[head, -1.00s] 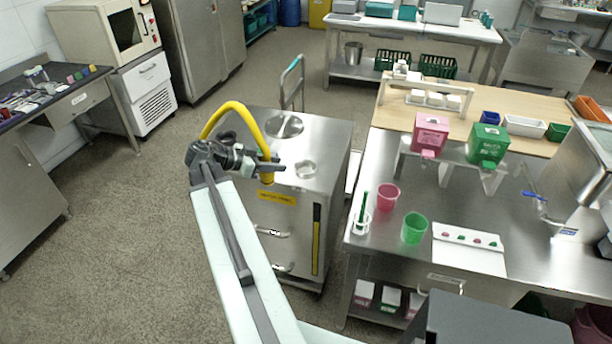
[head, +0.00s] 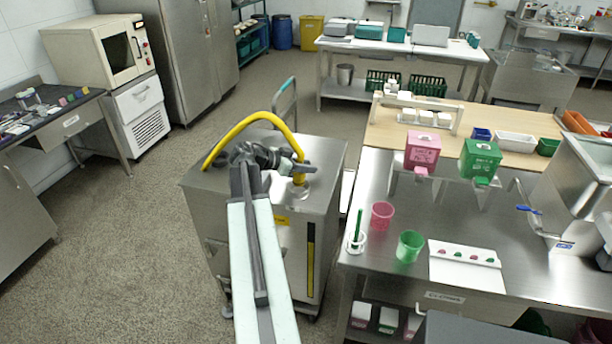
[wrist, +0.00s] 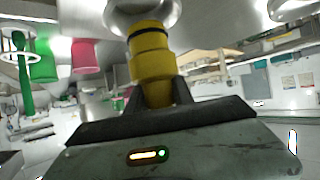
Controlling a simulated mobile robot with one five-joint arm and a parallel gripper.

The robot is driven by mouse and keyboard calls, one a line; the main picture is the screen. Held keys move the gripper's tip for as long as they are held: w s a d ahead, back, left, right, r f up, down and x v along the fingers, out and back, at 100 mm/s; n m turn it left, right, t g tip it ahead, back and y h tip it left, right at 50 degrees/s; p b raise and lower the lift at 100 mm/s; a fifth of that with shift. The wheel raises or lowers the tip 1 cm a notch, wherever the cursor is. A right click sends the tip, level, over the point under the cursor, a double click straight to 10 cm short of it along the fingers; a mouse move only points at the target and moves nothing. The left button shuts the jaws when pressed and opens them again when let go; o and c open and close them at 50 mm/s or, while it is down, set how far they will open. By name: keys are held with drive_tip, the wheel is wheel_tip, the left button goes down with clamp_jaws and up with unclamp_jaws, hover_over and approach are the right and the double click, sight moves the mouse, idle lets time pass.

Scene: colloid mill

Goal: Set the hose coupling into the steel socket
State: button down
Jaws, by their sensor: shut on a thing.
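My gripper (head: 292,166) is shut on the yellow hose coupling (head: 298,179), low over the right part of the steel cart's top. The yellow hose (head: 254,117) arches from the cart's left side up and over to the coupling. The steel socket (head: 302,193) is a short round cup on the cart top, directly under the coupling and partly hidden by it. In the wrist view the coupling (wrist: 151,62), with a black ring, stands between the jaws. Its far end meets or overlaps the socket's shiny rim (wrist: 120,22); I cannot tell how deep it sits.
The steel cart (head: 325,165) has a push handle (head: 285,97) behind. To its right, the steel table holds a pink cup (head: 381,214), a green cup (head: 409,246) and a green stick in a holder (head: 357,238). Floor at left is clear.

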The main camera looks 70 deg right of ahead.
wheel_tip(320, 180, down, 4)
drive_tip(key=b, duration=0.3)
drive_tip(key=shift+r, duration=0.25)
drive_tip(key=shift+f, duration=0.15)
drive_tip(key=c, duration=1.1)
unclamp_jaws()
